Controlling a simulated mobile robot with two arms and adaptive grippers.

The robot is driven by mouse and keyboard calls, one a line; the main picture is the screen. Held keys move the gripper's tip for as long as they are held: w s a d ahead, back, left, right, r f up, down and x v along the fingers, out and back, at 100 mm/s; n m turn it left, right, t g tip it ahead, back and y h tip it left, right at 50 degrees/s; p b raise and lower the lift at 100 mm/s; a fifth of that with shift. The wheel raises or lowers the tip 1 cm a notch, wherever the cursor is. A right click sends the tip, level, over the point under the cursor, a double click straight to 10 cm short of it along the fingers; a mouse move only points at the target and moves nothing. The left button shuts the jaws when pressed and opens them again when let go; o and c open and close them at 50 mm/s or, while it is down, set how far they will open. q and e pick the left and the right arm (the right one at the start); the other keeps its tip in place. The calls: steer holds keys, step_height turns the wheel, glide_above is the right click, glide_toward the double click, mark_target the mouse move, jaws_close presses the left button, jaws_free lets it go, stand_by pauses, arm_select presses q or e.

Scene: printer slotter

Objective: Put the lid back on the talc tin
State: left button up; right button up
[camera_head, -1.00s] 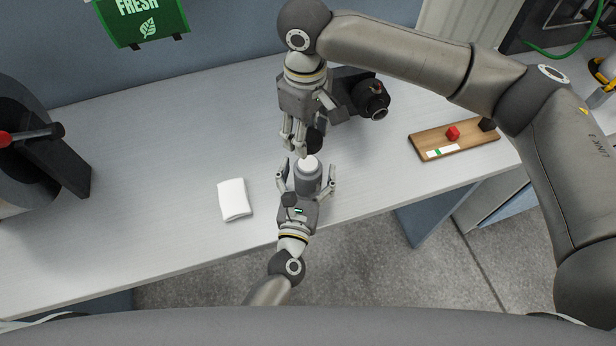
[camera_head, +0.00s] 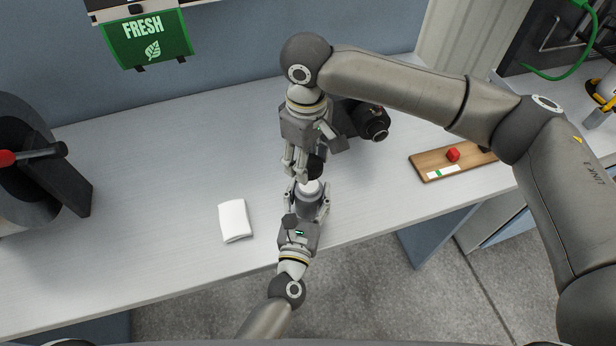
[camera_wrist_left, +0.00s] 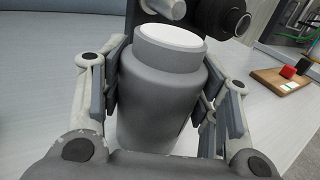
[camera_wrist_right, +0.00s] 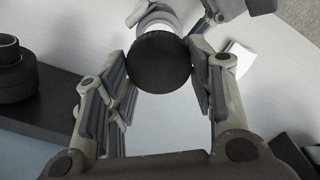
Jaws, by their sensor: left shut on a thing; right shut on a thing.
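The talc tin (camera_wrist_left: 160,105) is a grey cylinder with a white top. It stands upright on the worktop, and in the head view the tin (camera_head: 309,202) is partly covered by fingers. My left gripper (camera_head: 309,194) is shut on its sides. My right gripper (camera_head: 302,168) is above and just behind the tin, shut on the black round lid (camera_wrist_right: 160,62). The lid (camera_head: 316,167) is near the tin's white top in the head view. In the right wrist view, the lid overlaps the tin's white top (camera_wrist_right: 158,18); whether they touch cannot be told.
A black camera-like object (camera_head: 374,122) stands close behind and right of my right gripper. A white packet (camera_head: 234,220) lies left of the tin. A wooden board (camera_head: 432,169) with a red cube (camera_head: 453,154) lies to the right. The worktop's left middle is clear.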

mark_target(309, 197)
steer(key=shift+f, duration=1.85)
steer(key=shift+f, duration=0.15)
steer(key=shift+f, duration=0.75)
steer(key=shift+f, duration=0.6)
